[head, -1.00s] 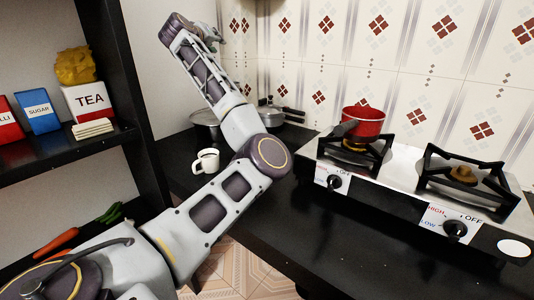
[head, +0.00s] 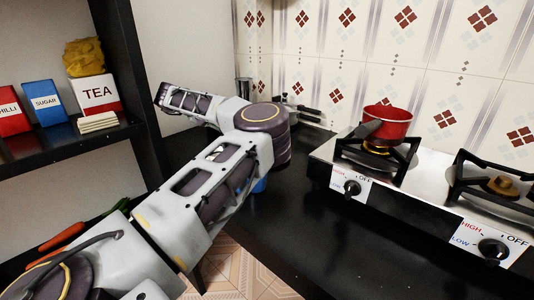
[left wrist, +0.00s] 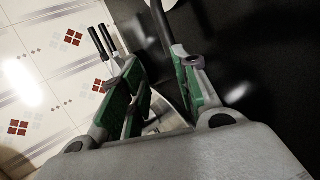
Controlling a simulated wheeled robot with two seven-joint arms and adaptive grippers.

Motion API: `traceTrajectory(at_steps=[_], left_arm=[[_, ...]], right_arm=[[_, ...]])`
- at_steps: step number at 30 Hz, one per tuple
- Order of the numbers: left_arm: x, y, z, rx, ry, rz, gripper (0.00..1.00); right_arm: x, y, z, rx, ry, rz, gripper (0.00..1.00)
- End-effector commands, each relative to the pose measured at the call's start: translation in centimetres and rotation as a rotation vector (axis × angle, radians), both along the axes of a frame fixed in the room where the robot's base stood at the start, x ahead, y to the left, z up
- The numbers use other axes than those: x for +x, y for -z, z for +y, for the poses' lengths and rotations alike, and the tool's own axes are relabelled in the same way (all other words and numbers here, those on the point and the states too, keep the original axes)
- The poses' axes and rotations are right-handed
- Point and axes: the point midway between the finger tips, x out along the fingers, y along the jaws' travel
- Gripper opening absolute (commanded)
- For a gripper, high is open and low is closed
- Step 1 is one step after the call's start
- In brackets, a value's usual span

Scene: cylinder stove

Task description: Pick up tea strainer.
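I cannot clearly make out the tea strainer in any view. In the left wrist view my left gripper (left wrist: 160,80) has its two green-padded fingers apart. Between and beyond them a silvery surface (left wrist: 172,112) shows in part; I cannot tell what it belongs to. A dark bar (left wrist: 161,22) runs down toward the right finger, and its other end is hidden. In the head view my left arm crosses the counter, and its gripper is hidden behind the arm. My right gripper is in neither view.
Black handles (head: 307,112) show at the back of the counter, and also in the left wrist view (left wrist: 104,40). A red pot (head: 388,122) stands on the left burner of the stove (head: 415,185). A tea box (head: 97,95) stands on the shelf at left. The counter front is clear.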

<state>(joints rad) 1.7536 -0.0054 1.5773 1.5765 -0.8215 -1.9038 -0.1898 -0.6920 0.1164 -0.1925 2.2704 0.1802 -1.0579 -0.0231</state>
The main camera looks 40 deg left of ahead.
Motion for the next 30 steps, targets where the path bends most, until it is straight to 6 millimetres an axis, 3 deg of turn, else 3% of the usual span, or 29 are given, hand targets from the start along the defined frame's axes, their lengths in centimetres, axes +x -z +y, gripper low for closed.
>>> traceTrajectory(at_steps=[3,9,22,30], left_arm=[[-0.4,1.6,-2.2,-0.092,0.059,0.017,0.31],[-0.9,2.7,-4.1,-0.165,0.108,0.032,0.31],[-0.8,2.9,-4.3,-0.172,0.114,0.035,0.31],[0.1,3.7,-5.0,-0.170,0.113,0.035,0.31]], right_arm=[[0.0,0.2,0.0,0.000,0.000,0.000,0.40],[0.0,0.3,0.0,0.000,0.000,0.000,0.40],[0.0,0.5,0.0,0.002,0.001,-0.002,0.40],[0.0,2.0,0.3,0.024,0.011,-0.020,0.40]])
